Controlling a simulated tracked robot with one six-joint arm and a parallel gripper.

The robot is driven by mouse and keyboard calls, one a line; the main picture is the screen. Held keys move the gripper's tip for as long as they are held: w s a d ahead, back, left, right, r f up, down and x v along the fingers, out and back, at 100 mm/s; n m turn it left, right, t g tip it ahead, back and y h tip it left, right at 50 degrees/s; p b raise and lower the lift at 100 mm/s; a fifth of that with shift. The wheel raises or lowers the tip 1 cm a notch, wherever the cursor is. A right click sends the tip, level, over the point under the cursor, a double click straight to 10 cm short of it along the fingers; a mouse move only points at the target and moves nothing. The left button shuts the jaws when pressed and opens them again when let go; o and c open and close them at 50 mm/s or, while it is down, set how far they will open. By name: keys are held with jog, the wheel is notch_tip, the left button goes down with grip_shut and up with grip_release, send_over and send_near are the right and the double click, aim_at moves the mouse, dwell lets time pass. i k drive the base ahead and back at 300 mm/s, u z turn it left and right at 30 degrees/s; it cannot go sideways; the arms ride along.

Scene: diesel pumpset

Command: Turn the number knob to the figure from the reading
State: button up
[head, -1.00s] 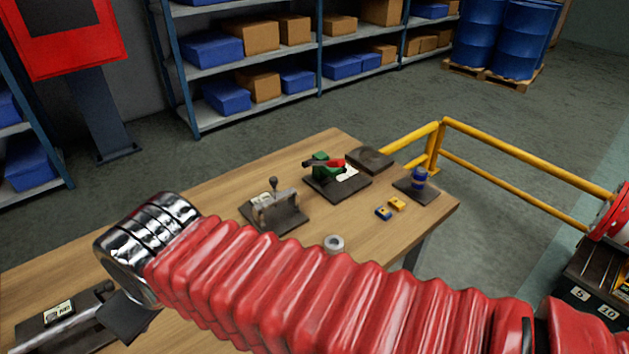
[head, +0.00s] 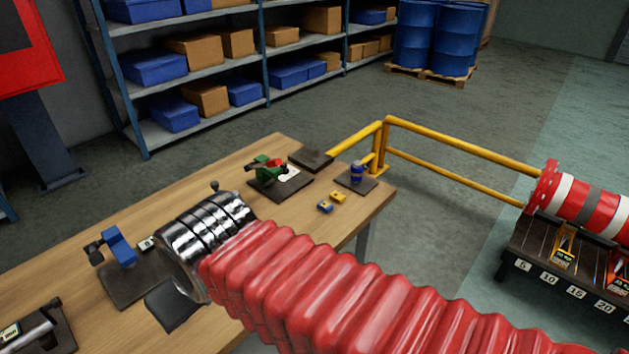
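My arm's red ribbed sleeve crosses the lower picture and ends in a chrome ringed wrist over the bench. I cannot pick out a number knob or a reading for certain. A red-and-white banded cylinder (head: 590,207) lies above that rack.
The wooden bench (head: 335,222) holds a green-and-red device (head: 270,170), a blue device (head: 118,246), a blue bottle-like item (head: 357,172) and small yellow and blue blocks. A yellow rail (head: 460,150) runs behind the bench's right end. Open floor lies between bench and rack.

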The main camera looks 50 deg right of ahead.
aim_at(284, 166)
jog(key=z, duration=0.35)
jog(key=k, duration=0.55)
jog(key=z, duration=0.75)
jog(key=k, duration=0.4)
jog(key=z, duration=0.1)
jog(key=i, duration=0.85)
jog(key=u, duration=0.1)
